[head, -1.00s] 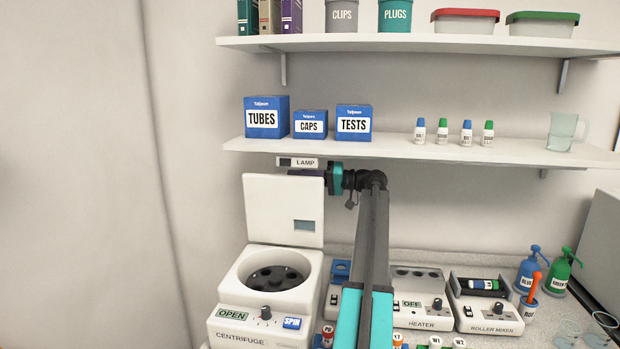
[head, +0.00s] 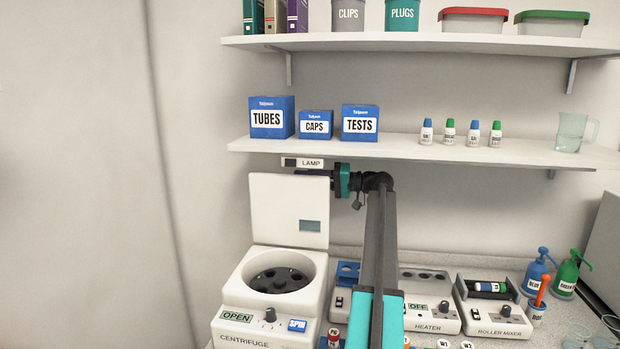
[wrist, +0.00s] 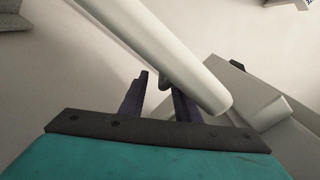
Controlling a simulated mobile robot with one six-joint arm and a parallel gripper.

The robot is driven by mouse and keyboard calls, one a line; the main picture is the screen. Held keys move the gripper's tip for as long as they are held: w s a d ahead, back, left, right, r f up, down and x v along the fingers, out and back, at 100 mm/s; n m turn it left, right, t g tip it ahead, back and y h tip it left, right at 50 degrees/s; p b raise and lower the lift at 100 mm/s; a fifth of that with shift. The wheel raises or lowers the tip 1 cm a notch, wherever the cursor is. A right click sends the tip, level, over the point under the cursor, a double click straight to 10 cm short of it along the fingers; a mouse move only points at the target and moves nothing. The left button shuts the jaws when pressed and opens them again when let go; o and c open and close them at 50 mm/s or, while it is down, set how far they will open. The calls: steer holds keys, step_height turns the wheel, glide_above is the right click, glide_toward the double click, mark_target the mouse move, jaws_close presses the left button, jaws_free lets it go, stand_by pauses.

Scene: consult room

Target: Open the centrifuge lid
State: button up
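The white centrifuge (head: 240,298) stands at the lower left of the head view, with a green OPEN sign (head: 237,317) on its front. Its lid (head: 275,215) stands upright at the back, and the dark rotor (head: 277,280) shows in the bowl. My gripper (head: 312,173) is at the lid's top right edge, below the shelf, its fingers partly hidden there. In the wrist view its two dark fingers (wrist: 160,98) are apart. A pale bar (wrist: 170,50) crosses beyond them, with a small dark piece near the right finger; I cannot tell whether they touch.
A heater (head: 430,318) and roller mixer (head: 495,318) stand to the right. Blue (head: 536,275) and green (head: 567,275) bottles stand at far right. The wall left of the centrifuge is clear.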

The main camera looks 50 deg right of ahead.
stand_by(0.3)
steer(key=b+v, duration=0.3)
steer(key=v, duration=1.1)
steer(key=shift+b, duration=0.4)
steer(key=shift+a, duration=0.1)
